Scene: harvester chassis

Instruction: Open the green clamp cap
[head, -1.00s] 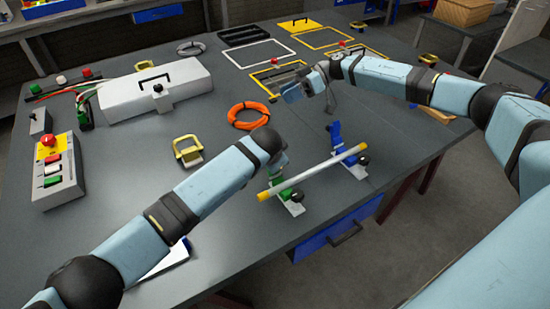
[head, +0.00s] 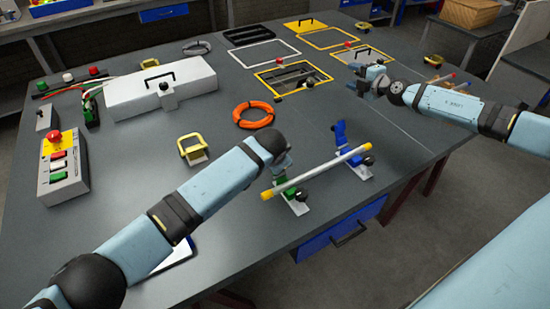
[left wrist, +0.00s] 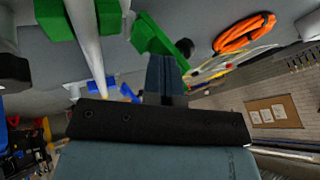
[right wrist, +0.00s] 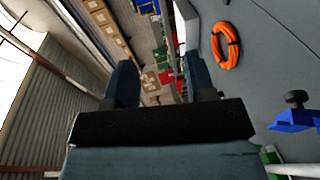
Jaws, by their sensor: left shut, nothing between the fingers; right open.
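The green clamp (head: 290,192) stands near the table's front edge, with its upper part hidden behind my left gripper (head: 284,162) in the head view. In the left wrist view, its green jaw blocks (left wrist: 108,15) flank a white rod (left wrist: 88,35). A separate, tilted green piece (left wrist: 155,38), which looks like the cap, lies right beside my left fingertips (left wrist: 164,62); I cannot tell whether they touch. The left gripper is shut and empty. My right gripper (head: 368,80) is open and empty over the back right of the table; its fingers (right wrist: 160,80) show apart.
The white rod with yellow ends (head: 318,170) spans the green clamp and the blue clamp (head: 345,150), whose blue cap stands up. An orange ring (head: 253,115), a yellow-handled part (head: 193,149) and a button box (head: 62,168) lie to the left. Yellow frames (head: 292,78) lie behind.

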